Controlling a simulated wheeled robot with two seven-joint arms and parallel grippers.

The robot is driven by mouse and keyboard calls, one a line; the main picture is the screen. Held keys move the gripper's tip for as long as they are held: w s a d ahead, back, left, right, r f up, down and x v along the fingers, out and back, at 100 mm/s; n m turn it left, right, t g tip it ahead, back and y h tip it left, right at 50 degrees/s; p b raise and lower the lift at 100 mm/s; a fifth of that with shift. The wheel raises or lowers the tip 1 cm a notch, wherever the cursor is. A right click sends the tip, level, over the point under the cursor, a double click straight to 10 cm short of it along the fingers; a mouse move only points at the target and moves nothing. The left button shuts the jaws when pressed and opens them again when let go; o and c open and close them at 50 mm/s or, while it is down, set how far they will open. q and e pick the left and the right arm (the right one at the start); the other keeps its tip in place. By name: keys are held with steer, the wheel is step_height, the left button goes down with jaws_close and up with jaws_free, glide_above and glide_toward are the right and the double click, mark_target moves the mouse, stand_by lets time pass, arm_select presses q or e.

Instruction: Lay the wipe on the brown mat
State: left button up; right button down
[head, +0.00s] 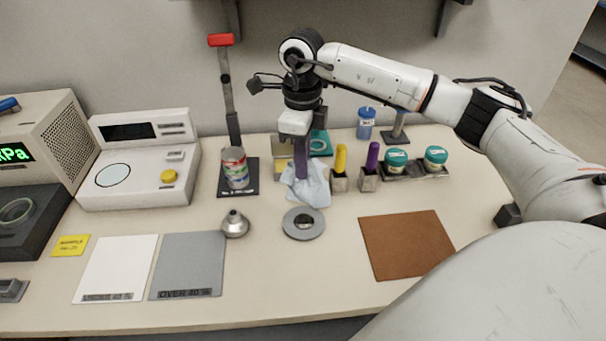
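The wipe (316,192) is a crumpled pale blue-white cloth near the middle of the table. The brown mat (408,245) lies flat at the right front, bare and apart from the wipe. My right gripper (301,176) points down from above, its purple lower part reaching the wipe. The finger gap is hidden from this side, so I cannot tell if it grips the cloth. My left gripper is not in view.
A grey ring (288,227) and a metal funnel-like piece (235,223) lie in front of the wipe. Yellow-topped (340,165) and purple-topped (370,168) tools stand in holders to its right. A can (235,168) stands left. Table between ring and brown mat is clear.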

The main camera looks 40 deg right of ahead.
stand_by(0.3)
